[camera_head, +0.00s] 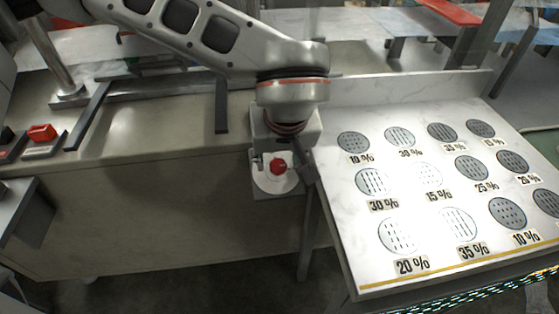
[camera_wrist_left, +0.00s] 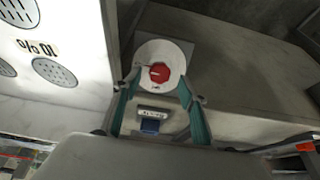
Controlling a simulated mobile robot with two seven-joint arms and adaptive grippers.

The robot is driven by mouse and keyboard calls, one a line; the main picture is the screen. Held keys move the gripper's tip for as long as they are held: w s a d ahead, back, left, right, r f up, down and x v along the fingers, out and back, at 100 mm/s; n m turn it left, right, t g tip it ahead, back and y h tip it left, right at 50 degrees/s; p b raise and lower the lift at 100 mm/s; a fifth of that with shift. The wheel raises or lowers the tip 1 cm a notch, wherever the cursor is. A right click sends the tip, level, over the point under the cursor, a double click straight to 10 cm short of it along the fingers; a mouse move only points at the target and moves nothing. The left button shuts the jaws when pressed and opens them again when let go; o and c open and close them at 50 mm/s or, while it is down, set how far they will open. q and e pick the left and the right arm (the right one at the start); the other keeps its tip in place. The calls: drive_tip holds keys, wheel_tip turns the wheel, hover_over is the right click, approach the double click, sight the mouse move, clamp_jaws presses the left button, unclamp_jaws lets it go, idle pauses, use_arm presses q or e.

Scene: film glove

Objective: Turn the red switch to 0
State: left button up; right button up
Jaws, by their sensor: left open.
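The red switch (camera_head: 278,167) is a red knob on a round white dial, fixed to a grey box on the front of the counter. It also shows in the left wrist view (camera_wrist_left: 159,73), near the top middle. My left gripper (camera_wrist_left: 158,87) is open, with its two teal-lined fingers on either side of the lower part of the dial. The knob lies between and just beyond the fingertips; I cannot tell whether they touch it. In the head view my left arm comes down over the box and hides part of it. The dial's marks are too small to read.
A white marble board (camera_head: 345,215) with grey perforated discs and percent labels stands close at the right of the switch. A long counter (camera_head: 150,135) runs to the left. A red button (camera_head: 42,132) sits on its left end. The floor below is open.

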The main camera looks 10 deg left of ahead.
sight(278, 169)
use_arm(q)
drive_tip(key=shift+x, duration=1.4)
use_arm(e)
drive_tip(key=shift+w+a+r, duration=0.15)
drive_tip(key=shift+w+r, duration=0.65)
drive_tip(key=shift+w, duration=0.25)
drive_tip(key=shift+s, duration=0.1)
use_arm(q)
drive_tip(key=shift+c, duration=1)
drive_tip(key=c, duration=0.9)
use_arm(e)
drive_tip(key=shift+s+f, duration=0.2)
drive_tip(key=shift+f, duration=0.05)
drive_tip(key=shift+r, duration=0.1)
